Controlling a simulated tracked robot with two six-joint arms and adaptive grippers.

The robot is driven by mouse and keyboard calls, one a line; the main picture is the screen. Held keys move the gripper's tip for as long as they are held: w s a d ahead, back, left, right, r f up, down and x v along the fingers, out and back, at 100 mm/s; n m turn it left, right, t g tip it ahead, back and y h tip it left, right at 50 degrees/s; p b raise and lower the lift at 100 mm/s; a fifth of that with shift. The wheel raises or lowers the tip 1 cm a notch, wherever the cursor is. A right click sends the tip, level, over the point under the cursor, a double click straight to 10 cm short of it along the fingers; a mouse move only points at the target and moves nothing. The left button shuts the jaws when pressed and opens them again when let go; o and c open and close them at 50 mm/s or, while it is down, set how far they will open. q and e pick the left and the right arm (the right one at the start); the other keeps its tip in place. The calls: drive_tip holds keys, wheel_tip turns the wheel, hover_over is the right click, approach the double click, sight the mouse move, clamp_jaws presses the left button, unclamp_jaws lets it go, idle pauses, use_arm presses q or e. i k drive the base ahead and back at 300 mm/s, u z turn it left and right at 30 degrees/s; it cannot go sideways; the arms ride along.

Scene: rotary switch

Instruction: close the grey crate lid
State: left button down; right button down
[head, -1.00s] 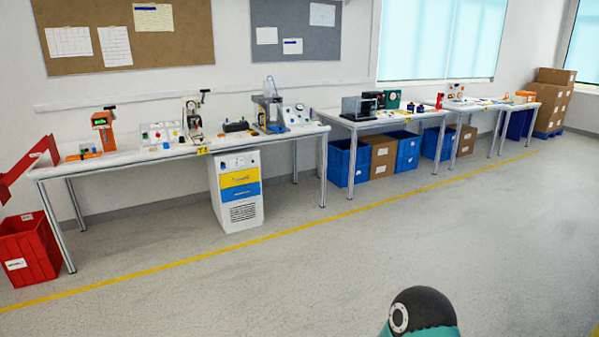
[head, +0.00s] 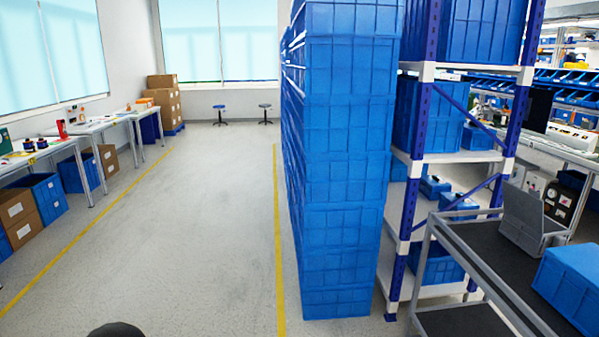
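A small grey crate (head: 521,238) stands on the dark top of a trolley at the right of the head view. A grey panel that looks like its lid (head: 523,211) stands raised and tilted above it. The crate's inside cannot be made out from here. Neither of my grippers is in view. Only a dark rounded part, probably of my own arm, shows at the bottom edge.
The grey-framed trolley (head: 490,262) also carries a blue crate (head: 575,283) close to the grey one. A tall stack of blue crates (head: 343,170) and a blue-posted shelf rack (head: 412,200) stand left of it. The floor aisle (head: 195,230) is open.

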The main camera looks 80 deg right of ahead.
sight(528, 207)
drive_tip(key=u, duration=1.45)
drive_tip(key=i, duration=0.1)
drive_tip(key=z, duration=2.6)
drive_tip(key=i, duration=0.2)
drive_tip(key=z, duration=2.2)
drive_tip(key=k, duration=0.6)
drive_tip(key=z, duration=0.3)
drive_tip(key=i, duration=1.7)
drive_tip(key=u, duration=0.4)
